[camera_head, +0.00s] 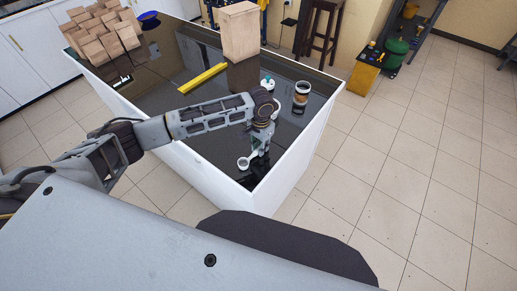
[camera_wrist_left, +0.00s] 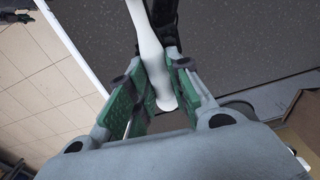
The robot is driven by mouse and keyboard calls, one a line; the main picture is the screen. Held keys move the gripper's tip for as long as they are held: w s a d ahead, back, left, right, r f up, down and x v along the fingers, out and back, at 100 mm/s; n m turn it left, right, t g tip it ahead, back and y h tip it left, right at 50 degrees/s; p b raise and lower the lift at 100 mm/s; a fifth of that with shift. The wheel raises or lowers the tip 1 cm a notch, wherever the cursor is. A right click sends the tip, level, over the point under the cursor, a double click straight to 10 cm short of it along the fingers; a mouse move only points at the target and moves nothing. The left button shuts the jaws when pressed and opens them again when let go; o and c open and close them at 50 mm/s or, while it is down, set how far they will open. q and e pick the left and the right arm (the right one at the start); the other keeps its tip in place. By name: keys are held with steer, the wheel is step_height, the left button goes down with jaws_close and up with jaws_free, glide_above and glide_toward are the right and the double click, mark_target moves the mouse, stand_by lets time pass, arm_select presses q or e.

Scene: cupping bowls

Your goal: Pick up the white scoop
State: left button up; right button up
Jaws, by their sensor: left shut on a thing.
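The white scoop (camera_head: 243,163) is near the front corner of the glossy dark table (camera_head: 210,144) in the head view. Its white handle (camera_wrist_left: 163,83) runs between the green finger pads in the left wrist view. My left gripper (camera_head: 258,146) points down over the table and is shut on the scoop's handle, and its fingers (camera_wrist_left: 152,72) also show in the left wrist view. The fingers partly hide the handle in the head view. I cannot tell whether the scoop touches the table. My right gripper is not in view.
A jar with a brown band (camera_head: 301,93) and a small white and teal item (camera_head: 267,83) stand behind the gripper. A yellow bar (camera_head: 203,78) lies further back. A wooden block (camera_head: 239,30), several brown boxes (camera_head: 104,34) and a blue bowl (camera_head: 149,18) occupy the far side.

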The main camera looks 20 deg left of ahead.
arm_select(q)
step_height(320, 180, up, 10)
steer(key=shift+f+b, duration=0.15)
steer(key=shift+b, duration=0.25)
stand_by(0.7)
